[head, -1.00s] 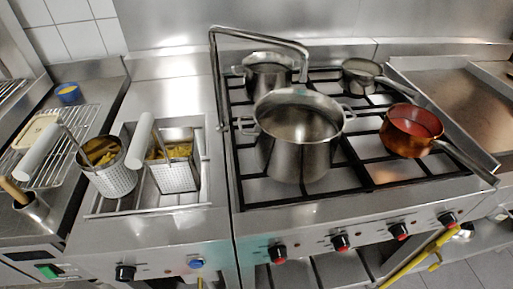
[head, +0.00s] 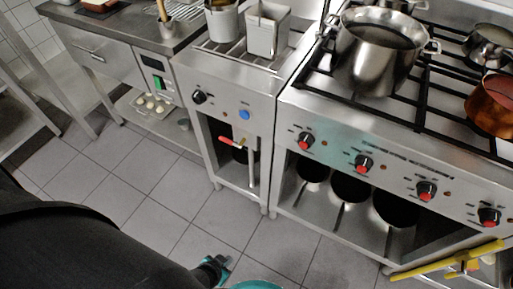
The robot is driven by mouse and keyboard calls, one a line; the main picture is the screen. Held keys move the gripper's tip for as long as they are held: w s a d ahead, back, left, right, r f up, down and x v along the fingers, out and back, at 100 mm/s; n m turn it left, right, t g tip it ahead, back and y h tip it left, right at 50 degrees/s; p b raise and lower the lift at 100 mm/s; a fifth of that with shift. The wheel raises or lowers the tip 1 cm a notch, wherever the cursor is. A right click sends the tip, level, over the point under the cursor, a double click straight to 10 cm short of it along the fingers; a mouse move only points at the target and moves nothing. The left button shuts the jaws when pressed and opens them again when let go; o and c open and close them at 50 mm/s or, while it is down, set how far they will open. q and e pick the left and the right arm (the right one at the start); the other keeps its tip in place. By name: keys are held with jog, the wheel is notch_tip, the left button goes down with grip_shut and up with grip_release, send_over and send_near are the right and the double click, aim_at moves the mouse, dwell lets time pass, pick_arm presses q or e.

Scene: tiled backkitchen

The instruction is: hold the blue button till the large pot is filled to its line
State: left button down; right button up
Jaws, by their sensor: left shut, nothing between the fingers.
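The blue button (head: 245,114) is on the front panel of the fryer unit, left of the stove. The large pot (head: 375,58) is a steel pot standing upright on the stove grate at the upper right. Its fill line and water level cannot be made out. My left gripper (head: 218,266) is low over the floor at the bottom of the head view, at the end of my black arm. It is shut and empty, well below the button and apart from it. My right gripper is not in view.
A black knob (head: 199,97) sits left of the button, and a red-handled valve (head: 231,141) is below it. Red stove knobs (head: 305,141) line the stove front. A yellow bar (head: 448,260) crosses the lower right. Tiled floor (head: 120,180) is clear before the units.

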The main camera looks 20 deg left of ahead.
pick_arm(q)
jog(key=w+a+r+n+t+y+b, duration=0.1)
jog(key=w+r+t+b, duration=0.35)
jog(key=w, duration=0.55)
jog(key=w+a+r+n+t+y+b, duration=0.1)
jog(key=w+r+t+b, duration=0.35)
jog(key=w, duration=0.55)
jog(key=w+a+r+n+t+y+b, duration=0.1)
jog(key=a+r+n+t+y+b, duration=0.2)
jog(key=r, duration=0.5)
jog(key=w+a+r+n+t+y+b, duration=0.1)
jog(key=a+r+t+y+b, duration=0.3)
jog(key=r, duration=0.5)
jog(key=a+n+y+b, duration=0.1)
jog(key=y+b, duration=0.1)
jog(key=y, duration=0.1)
jog(key=shift+r+n+t, duration=0.2)
jog(key=shift+n+t, duration=0.1)
jog(key=shift+n, duration=0.1)
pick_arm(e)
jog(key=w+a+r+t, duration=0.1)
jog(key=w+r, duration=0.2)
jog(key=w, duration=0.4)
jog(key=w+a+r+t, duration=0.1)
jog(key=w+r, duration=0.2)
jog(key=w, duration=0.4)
pick_arm(q)
jog(key=shift+a, duration=0.1)
